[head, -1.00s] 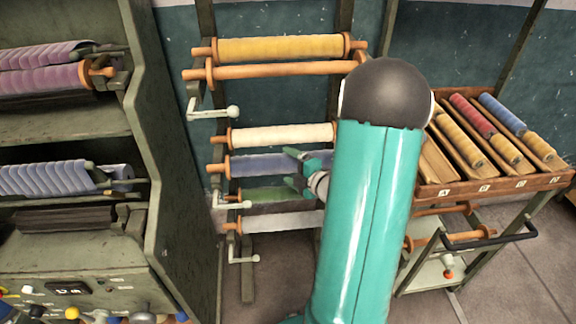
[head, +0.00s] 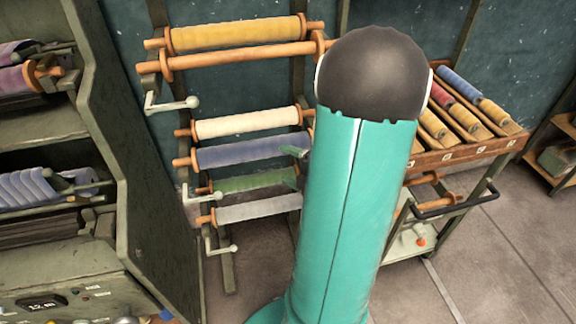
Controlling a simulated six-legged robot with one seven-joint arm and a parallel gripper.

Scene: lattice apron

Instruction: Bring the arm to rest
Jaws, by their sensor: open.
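My teal arm with its dark round joint stands upright in the middle of the head view and hides part of the rack and the trolley behind it. My gripper (head: 292,166) shows only as teal fingertips at the left edge of the arm. The fingertips are apart and nothing shows between them. They are in front of the right ends of the blue roll (head: 245,152) and the green roll (head: 250,182). I cannot tell whether they touch the rolls. The rest of the gripper is hidden behind my arm.
The rack also holds a yellow roll (head: 235,33), a bare orange rod (head: 235,55), a cream roll (head: 248,123) and a grey roll (head: 258,209). A green-grey machine (head: 150,190) stands at left. A trolley (head: 470,150) with spools stands at right. Floor (head: 490,260) is clear at lower right.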

